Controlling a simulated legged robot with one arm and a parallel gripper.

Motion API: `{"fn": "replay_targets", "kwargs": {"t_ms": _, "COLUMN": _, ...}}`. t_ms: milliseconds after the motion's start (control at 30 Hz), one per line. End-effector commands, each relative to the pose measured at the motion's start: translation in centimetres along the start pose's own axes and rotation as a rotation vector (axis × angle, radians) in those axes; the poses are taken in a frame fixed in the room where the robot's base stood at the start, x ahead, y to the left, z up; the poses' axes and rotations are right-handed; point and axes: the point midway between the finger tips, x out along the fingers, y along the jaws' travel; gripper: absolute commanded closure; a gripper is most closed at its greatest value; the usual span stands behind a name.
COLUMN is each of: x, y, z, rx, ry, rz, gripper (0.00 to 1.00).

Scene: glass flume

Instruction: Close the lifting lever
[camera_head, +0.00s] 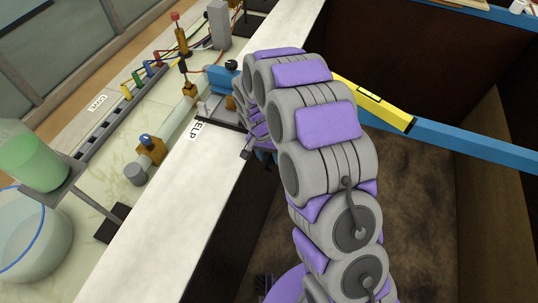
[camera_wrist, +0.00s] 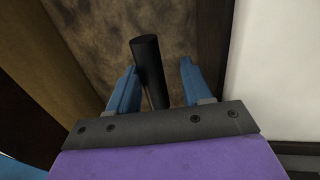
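A black round rod (camera_wrist: 148,65), apparently the lifting lever, stands between the two blue fingers of my gripper (camera_wrist: 158,70) in the wrist view. The fingers are open. A gap shows between the rod and the right finger; the rod is close to the left finger, and I cannot tell whether they touch. The rod's lower end is hidden by the dark gripper plate. In the head view my arm hides most of the gripper, beside the white ledge. A small dark piece (camera_head: 247,153) shows at the ledge's edge there; I cannot tell whether it is the lever.
A white ledge (camera_head: 150,220) runs along the left. Beyond it stand valves (camera_head: 150,148), cables, a green cup (camera_head: 33,160) and a clear bowl (camera_head: 32,240). A yellow level (camera_head: 375,100) lies by a blue beam (camera_head: 465,140). A dark brown pit opens below.

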Motion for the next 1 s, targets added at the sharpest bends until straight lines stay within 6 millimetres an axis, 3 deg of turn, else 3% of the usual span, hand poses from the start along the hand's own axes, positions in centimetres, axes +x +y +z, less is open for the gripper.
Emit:
{"fn": "replay_targets", "kwargs": {"t_ms": 67, "x": 0.0, "y": 0.2, "z": -0.1, "rx": 0.001, "ry": -0.001, "rz": -0.002, "gripper": 0.59}}
{"fn": "replay_targets", "kwargs": {"t_ms": 500, "x": 0.0, "y": 0.1, "z": -0.1, "rx": 0.001, "ry": -0.001, "rz": 0.001, "gripper": 1.00}}
{"fn": "replay_targets", "kwargs": {"t_ms": 1000, "x": -0.6, "y": 0.4, "z": 0.9, "rx": -0.003, "ry": -0.025, "rz": -0.001, "gripper": 1.00}}
